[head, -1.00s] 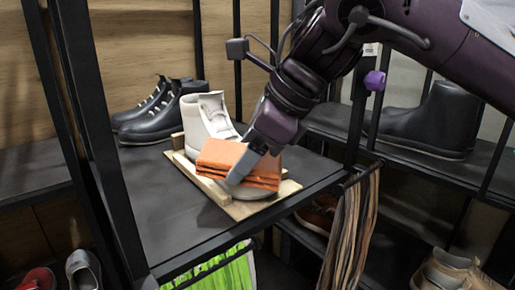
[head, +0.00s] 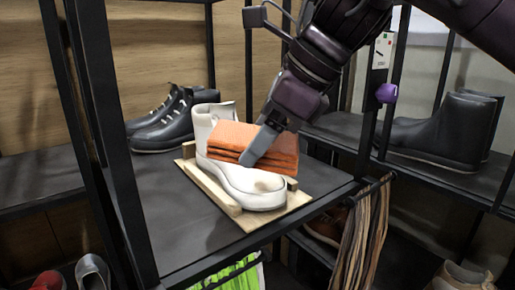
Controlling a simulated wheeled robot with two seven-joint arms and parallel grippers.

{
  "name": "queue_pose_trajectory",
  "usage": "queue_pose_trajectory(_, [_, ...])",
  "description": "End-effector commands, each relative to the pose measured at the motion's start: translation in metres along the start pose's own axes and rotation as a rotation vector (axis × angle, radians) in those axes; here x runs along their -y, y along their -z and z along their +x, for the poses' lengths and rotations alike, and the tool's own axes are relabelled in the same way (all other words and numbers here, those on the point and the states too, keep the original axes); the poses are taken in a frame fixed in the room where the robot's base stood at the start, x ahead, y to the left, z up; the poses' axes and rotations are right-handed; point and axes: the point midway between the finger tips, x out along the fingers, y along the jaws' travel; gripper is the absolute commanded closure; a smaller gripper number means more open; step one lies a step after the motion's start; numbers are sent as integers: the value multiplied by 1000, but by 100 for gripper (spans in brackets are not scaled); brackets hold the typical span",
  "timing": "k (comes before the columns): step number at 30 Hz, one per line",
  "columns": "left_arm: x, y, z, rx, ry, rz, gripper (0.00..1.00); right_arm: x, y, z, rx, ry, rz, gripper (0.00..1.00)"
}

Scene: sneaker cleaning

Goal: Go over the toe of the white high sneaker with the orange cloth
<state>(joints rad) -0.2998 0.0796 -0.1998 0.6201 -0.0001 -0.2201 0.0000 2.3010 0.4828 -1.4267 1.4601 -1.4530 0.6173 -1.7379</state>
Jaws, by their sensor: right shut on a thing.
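The white high sneaker (head: 240,185) stands on a wooden board with low rails (head: 243,222) on the dark shelf. Its toe points to the lower right, and a brownish smudge shows on top of the toe. My right gripper (head: 250,158) is shut on the folded orange cloth (head: 232,137). The cloth is at the sneaker's instep, behind the toe, and hides part of the laces and shaft. I cannot tell whether the cloth touches the shoe. My left gripper is not in view.
Black boots (head: 172,122) stand behind the sneaker on the same shelf (head: 150,205). A dark boot (head: 440,135) is on the right shelf. A black post (head: 372,110) and hanging laces (head: 360,230) are right of the board. The shelf's left front is clear.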

Motion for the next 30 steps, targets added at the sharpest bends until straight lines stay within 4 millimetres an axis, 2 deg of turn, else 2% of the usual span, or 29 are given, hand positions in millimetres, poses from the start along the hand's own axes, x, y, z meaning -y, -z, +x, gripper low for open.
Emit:
queue_pose_trajectory(12, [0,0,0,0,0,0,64,0,-2,-6,1,0,1,57])
queue_pose_trajectory(21, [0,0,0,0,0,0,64,0,-12,-28,0,2,0,57])
queue_pose_trajectory(30, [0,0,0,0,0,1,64,0,-14,-33,1,0,1,57])
